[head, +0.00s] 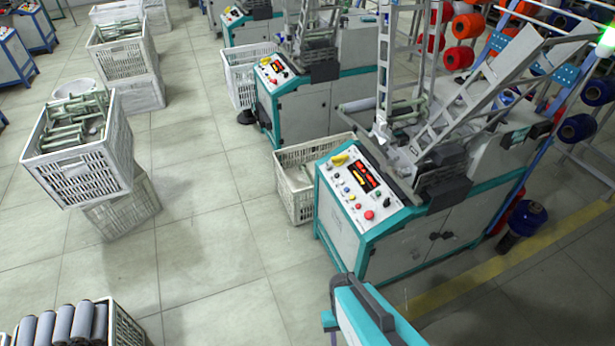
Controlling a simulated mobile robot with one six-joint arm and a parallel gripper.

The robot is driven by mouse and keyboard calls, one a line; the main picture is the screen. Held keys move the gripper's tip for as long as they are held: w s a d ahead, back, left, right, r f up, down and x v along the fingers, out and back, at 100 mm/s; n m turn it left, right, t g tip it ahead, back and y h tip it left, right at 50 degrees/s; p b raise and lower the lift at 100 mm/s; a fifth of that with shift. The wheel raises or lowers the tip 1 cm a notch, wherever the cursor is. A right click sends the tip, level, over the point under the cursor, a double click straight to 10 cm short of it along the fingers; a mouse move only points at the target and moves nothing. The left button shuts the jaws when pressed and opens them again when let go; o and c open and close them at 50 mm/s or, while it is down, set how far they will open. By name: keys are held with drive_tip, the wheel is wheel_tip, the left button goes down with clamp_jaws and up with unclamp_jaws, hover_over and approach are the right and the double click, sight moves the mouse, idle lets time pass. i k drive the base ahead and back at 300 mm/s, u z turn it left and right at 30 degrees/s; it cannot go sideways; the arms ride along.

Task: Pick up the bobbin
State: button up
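Several grey-blue bobbins (62,322) stand side by side in a white crate (124,322) at the bottom left corner, cut off by the frame edge. Several thin pale-green bobbins or tubes (72,122) lie loosely in the upper crate (82,178) of a stack at the left. A pale roller or bobbin (360,104) shows on the near winding machine (400,240); I cannot tell which. The frame does not show which bobbin the task means. My gripper is not in view.
A white bin (296,192) stands against the near machine's left side. A second machine (300,100) stands behind. A rack of red and blue spools (465,27) is at the right. A teal-and-grey part (368,318) juts in at the bottom. The tiled aisle (205,235) is clear.

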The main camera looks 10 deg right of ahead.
sight(301, 167)
drive_tip(key=u, duration=0.7)
drive_tip(key=i, duration=4)
